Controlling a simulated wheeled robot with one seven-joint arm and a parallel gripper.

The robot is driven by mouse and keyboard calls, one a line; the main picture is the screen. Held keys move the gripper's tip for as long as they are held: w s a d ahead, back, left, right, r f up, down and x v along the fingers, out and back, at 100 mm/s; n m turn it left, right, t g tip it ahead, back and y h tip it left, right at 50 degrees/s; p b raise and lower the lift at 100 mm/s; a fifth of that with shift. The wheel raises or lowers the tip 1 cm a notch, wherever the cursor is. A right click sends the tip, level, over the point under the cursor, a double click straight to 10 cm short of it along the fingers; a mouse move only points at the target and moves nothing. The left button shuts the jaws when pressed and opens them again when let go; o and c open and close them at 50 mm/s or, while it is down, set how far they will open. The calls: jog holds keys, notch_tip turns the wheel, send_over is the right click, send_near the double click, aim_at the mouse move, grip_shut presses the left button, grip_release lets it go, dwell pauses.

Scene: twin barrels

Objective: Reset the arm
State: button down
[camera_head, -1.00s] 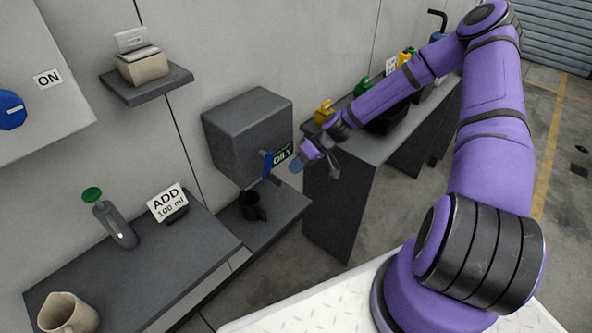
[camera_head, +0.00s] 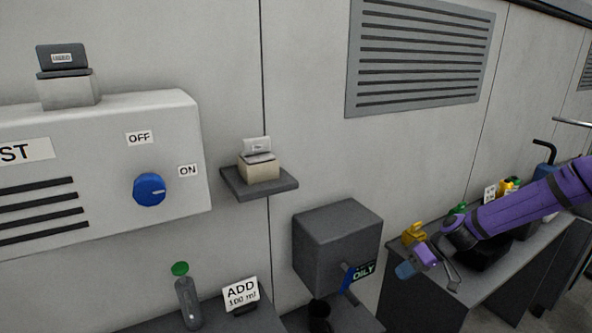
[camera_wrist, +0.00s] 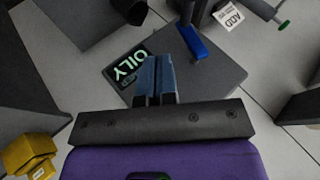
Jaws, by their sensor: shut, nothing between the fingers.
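My gripper (camera_head: 407,270) is at the end of my purple arm, at the right of the head view, in front of the counter and to the right of the grey dispenser box (camera_head: 336,243). In the wrist view my gripper (camera_wrist: 155,62) has its two blue fingers shut together with nothing between them. An OILY sign (camera_wrist: 124,68) and a blue lever (camera_wrist: 197,45) show beyond the fingertips. The gripper looks apart from the dispenser.
A wall unit with a blue knob (camera_head: 149,189) is at the left. A small shelf (camera_head: 259,184) holds a box. A green-capped bottle (camera_head: 187,298) stands near the ADD 100 ml sign (camera_head: 241,294). A yellow container (camera_head: 414,234) and other containers stand on the right counter.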

jog(key=s+a+r+m+h, duration=0.1)
jog(key=s+r+h, duration=0.45)
jog(key=r, duration=0.65)
jog(key=s+a+r+m+h, duration=0.1)
jog(key=s+r+h, duration=0.4)
jog(key=r, duration=0.7)
jog(key=s+a+r+m+t, duration=0.1)
jog(key=s+r+t, duration=0.1)
jog(key=s+r, duration=0.4)
jog(key=s+r+m+t+y, duration=0.1)
jog(key=s+r+m+t, duration=0.1)
jog(key=s+r, duration=0.5)
jog(key=s+t, duration=0.1)
jog(key=s, duration=0.3)
jog(key=shift+s+a, duration=0.35)
jog(key=shift+a, duration=0.05)
jog(key=shift+r+y, duration=0.15)
jog(key=shift+y, duration=0.1)
